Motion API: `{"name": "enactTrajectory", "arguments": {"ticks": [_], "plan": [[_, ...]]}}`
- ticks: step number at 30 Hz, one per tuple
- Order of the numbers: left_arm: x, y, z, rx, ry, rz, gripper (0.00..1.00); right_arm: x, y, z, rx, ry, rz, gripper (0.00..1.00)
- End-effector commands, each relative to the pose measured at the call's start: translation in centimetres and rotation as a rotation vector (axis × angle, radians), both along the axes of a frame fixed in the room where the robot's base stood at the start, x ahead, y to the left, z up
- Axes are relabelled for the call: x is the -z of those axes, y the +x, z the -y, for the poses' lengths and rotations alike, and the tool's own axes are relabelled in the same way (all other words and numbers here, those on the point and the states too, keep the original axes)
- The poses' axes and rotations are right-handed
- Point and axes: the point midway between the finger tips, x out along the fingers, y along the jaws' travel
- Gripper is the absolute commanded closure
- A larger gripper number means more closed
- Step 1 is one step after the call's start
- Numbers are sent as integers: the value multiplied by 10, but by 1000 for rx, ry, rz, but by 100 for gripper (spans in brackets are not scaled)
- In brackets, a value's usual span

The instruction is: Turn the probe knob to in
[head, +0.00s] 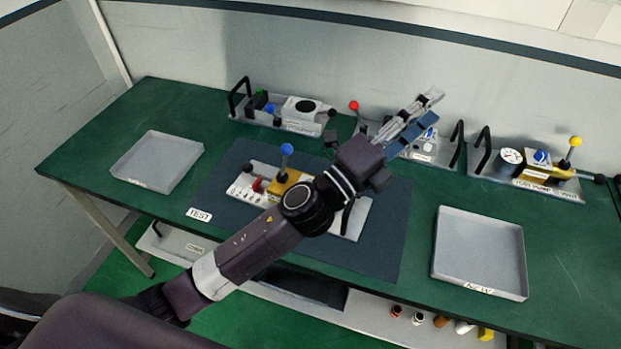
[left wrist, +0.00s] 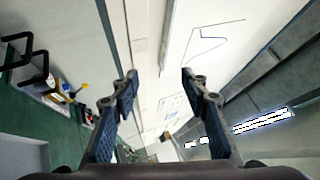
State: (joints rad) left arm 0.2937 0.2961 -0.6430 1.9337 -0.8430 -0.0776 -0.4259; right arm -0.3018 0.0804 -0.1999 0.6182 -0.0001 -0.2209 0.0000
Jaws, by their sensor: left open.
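No label that I can read marks the probe knob, so I cannot tell which knob it is. A unit (head: 352,222) on the dark mat carries a blue ball lever (head: 286,149) and a red knob (head: 257,185); my left arm hides part of it. My left gripper (head: 431,108) is raised above the back of the bench, in front of the back middle unit (head: 424,157). In the left wrist view the gripper (left wrist: 160,74) is open, with nothing between its fingers, and faces the wall and ceiling. My right gripper is not in view.
A grey tray (head: 185,143) lies at left and another (head: 481,222) at right. More units with handles stand along the back: one at left (head: 285,121), one at right (head: 541,184) with a yellow ball lever (head: 575,142). The dark mat (head: 388,256) is bare at its right.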

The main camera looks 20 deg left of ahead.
Motion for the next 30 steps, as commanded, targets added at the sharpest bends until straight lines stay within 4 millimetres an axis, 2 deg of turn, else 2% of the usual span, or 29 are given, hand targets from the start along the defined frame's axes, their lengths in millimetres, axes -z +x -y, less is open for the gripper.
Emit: {"name": "enactTrajectory", "arguments": {"ticks": [1,3,6,8,10,13,14,15,17,20,21,23,24,27,30], "plan": [[-9,-8,24,65,103,116,59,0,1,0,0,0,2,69],[-9,-24,56,161,250,265,59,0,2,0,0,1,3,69],[7,-47,91,298,469,468,59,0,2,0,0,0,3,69],[25,-58,104,382,607,580,59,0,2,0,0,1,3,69],[53,-67,112,484,771,699,59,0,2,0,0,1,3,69],[99,-70,104,634,1016,842,59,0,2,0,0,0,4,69],[113,-69,97,680,1091,878,59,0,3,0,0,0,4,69],[132,-65,85,743,1193,920,59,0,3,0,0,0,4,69],[158,-57,59,841,1345,968,59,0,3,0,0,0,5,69],[191,-35,1,1011,1601,1002,59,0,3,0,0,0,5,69],[200,-26,-26,1080,1697,999,59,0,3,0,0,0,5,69],[206,-12,-68,1178,1830,978,59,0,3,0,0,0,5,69],[207,-4,-95,1237,1908,953,59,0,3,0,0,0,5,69],[202,10,-153,1364,2059,879,59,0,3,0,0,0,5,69],[194,17,-191,1446,2145,812,59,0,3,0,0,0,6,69]]}}
